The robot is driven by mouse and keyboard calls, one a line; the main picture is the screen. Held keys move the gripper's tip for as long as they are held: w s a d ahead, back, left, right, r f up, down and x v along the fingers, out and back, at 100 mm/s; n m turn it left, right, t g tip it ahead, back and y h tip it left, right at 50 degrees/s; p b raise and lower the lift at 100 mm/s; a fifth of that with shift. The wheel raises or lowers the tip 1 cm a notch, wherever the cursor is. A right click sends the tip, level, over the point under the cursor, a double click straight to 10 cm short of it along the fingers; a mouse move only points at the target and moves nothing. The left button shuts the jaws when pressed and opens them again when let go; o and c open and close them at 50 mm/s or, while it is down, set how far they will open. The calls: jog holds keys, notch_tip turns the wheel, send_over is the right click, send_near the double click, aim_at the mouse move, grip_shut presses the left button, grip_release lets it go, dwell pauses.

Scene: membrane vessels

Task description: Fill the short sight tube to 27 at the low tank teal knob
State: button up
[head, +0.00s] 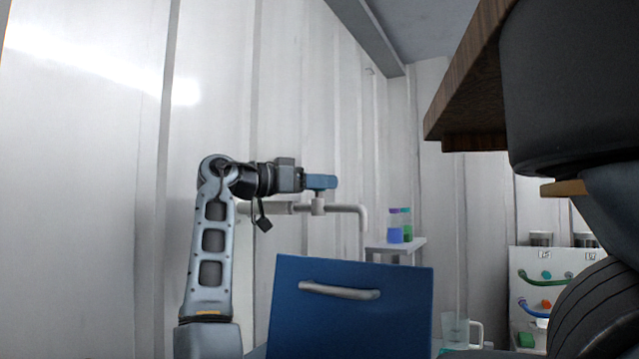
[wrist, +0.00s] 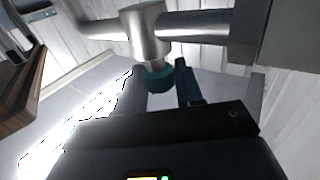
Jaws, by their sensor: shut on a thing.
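A teal knob (head: 318,191) sits on top of a grey pipe tee (head: 318,206). It also shows between my fingers in the wrist view (wrist: 157,77), under the metal tee (wrist: 147,35). The pipe runs right and bends down into a spout (head: 364,222). The spout's lower end is hidden behind a blue box. No sight tube, scale or liquid level is clearly visible, so I cannot read any level.
The blue box (head: 395,305) with a grey handle fills the lower middle. Bottles (head: 395,232) stand on a small shelf (head: 402,243). A clear vessel (head: 455,328) is at lower right. A white panel (head: 525,262) with coloured hoses stands farther right. A wooden overhang (head: 470,90) juts in above.

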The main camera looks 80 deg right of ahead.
jog(key=o, duration=0.9)
jog(key=b+v, duration=0.1)
jog(key=v, duration=0.6)
jog(key=shift+w+a, duration=0.25)
jog(key=shift+w, duration=0.1)
jog(key=shift+r, duration=0.1)
